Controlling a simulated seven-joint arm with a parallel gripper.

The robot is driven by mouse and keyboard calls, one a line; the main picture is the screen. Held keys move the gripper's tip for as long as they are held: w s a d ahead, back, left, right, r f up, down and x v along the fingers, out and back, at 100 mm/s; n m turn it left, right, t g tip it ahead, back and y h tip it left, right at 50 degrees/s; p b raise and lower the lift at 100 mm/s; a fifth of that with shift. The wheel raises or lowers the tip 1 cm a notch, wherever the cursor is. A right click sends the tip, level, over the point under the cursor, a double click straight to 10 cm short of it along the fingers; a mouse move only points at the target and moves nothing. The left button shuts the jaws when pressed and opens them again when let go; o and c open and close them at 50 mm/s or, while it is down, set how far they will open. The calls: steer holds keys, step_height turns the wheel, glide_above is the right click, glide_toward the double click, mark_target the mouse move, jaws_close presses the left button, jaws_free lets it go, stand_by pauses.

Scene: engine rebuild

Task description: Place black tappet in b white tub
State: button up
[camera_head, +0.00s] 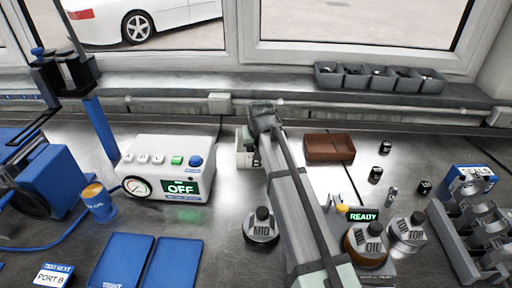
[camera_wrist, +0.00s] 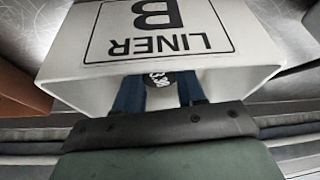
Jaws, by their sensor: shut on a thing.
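The white tub marked LINER B (camera_wrist: 215,70) fills the upper wrist view, its label upside down. In the head view the white tub (camera_head: 242,158) shows only in part beside my arm. My gripper (camera_wrist: 158,85) has its two blue fingers down inside the tub's opening, close to the labelled wall. It is shut on a black tappet (camera_wrist: 157,80) with white marks on its top. I cannot tell whether the tappet touches the tub's floor. In the head view my arm hides the fingers and the held tappet.
A brown tray (camera_head: 330,148) stands right of the tub. Several more small black cylinders, one of them a tappet-like piece (camera_head: 376,174), stand on the bench at right. A white control box (camera_head: 160,165) reading OFF is at left. A MID weight (camera_head: 262,228) stands in front.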

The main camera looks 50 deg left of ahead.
steer(key=o, duration=1.1)
steer(key=shift+c, duration=0.2)
steer(key=v, duration=1.2)
steer(key=shift+a+r, duration=0.1)
steer(key=shift+r, duration=0.05)
